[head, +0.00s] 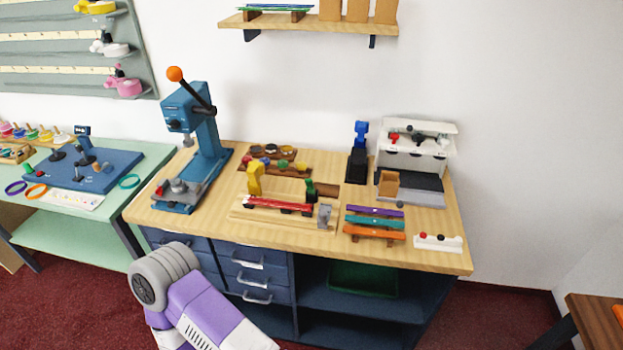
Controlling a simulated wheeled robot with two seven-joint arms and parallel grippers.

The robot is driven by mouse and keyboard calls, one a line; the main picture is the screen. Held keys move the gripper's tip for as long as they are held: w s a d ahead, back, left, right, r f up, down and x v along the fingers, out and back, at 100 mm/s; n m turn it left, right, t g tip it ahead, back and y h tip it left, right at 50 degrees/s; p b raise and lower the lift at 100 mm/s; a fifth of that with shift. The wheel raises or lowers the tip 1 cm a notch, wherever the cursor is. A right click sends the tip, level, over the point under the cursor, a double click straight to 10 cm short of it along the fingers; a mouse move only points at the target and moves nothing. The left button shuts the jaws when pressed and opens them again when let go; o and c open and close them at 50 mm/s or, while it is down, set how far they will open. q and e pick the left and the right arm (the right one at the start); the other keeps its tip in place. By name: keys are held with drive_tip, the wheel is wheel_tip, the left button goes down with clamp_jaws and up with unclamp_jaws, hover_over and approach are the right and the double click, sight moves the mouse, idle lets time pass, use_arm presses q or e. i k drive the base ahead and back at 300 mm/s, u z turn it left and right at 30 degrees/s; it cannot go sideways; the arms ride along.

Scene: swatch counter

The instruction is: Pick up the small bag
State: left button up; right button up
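A small tan, box-shaped item (388,184), perhaps the small bag, stands upright at the front left of the white machine (418,132) on the wooden workbench (470,262). Its details are too small to tell for sure whether it is a bag. Several brown bag-like items (358,10) stand side by side on the wall shelf (310,24), their tops cut off by the picture edge. Neither of my grippers is in view. Only a purple and grey link of one of my arms shows at the bottom, in front of the bench drawers.
A blue press (202,130) with an orange knob stands at the bench's left. Colored strips (374,222), a red bar (278,205) and a white block (438,243) lie toward the front. A green table (90,220) stands left, and a brown table (598,322) at lower right.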

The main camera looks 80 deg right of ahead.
sight(389, 186)
drive_tip(key=u, duration=0.25)
drive_tip(key=k, duration=0.95)
drive_tip(key=z, duration=1.25)
